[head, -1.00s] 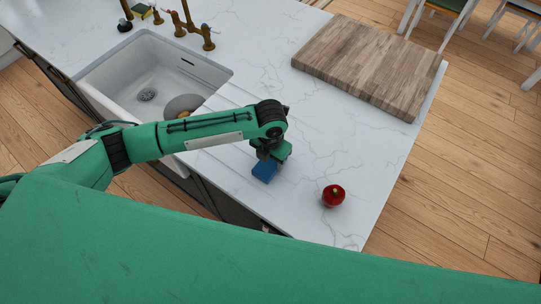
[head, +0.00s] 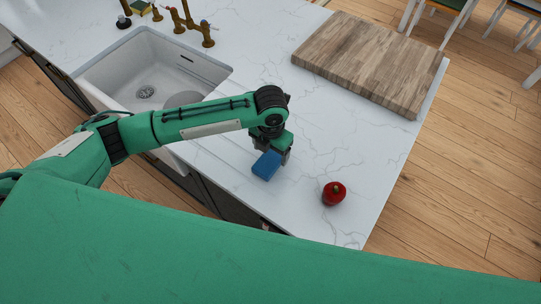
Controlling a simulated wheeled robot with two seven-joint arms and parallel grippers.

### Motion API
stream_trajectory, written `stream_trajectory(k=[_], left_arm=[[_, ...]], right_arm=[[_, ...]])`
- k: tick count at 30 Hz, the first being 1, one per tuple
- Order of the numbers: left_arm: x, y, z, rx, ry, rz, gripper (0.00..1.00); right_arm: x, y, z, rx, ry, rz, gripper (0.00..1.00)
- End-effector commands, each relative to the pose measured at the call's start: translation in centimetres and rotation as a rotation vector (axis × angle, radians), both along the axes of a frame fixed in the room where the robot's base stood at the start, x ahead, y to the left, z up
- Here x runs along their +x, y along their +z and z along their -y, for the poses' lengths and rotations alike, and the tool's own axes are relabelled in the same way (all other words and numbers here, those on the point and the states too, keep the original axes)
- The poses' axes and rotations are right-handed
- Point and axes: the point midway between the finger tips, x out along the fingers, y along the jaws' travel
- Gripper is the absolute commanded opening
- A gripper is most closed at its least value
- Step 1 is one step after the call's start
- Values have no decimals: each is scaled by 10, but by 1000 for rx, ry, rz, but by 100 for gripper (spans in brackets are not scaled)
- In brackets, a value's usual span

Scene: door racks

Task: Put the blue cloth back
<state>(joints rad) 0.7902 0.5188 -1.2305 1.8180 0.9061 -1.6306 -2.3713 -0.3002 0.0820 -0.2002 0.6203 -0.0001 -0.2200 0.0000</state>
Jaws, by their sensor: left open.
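The blue cloth (head: 267,166) looks like a small flat folded block and lies on the white marble counter, right of the sink and near the front edge. My left gripper (head: 284,154) is open and points down just behind and to the right of the cloth. I cannot tell whether its fingers touch the cloth. The lower fingers are partly hidden behind it. My right gripper is not in view.
A red apple-like fruit (head: 334,193) sits right of the cloth. A wooden cutting board (head: 370,62) lies at the back right. The white sink (head: 150,75) is at left, with a brass tap (head: 188,22) and a yellow-green sponge (head: 140,7) behind it. The counter (head: 350,140) between is clear.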

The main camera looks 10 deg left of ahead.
Motion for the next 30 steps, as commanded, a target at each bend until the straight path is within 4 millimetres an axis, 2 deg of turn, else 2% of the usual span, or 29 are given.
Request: stream_trajectory(k=[1,3,9,12,18,30], left_arm=[[2,9,0,-2,-2,7,76],[2,24,0,-2,-1,7,76],[1,64,0,0,-2,5,76],[1,78,0,0,1,3,76],[0,90,0,1,0,1,76],[0,91,0,1,0,0,76]], right_arm=[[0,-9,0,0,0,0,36],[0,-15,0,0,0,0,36],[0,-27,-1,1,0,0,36],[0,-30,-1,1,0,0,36],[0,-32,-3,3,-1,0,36],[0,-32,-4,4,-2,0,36]])
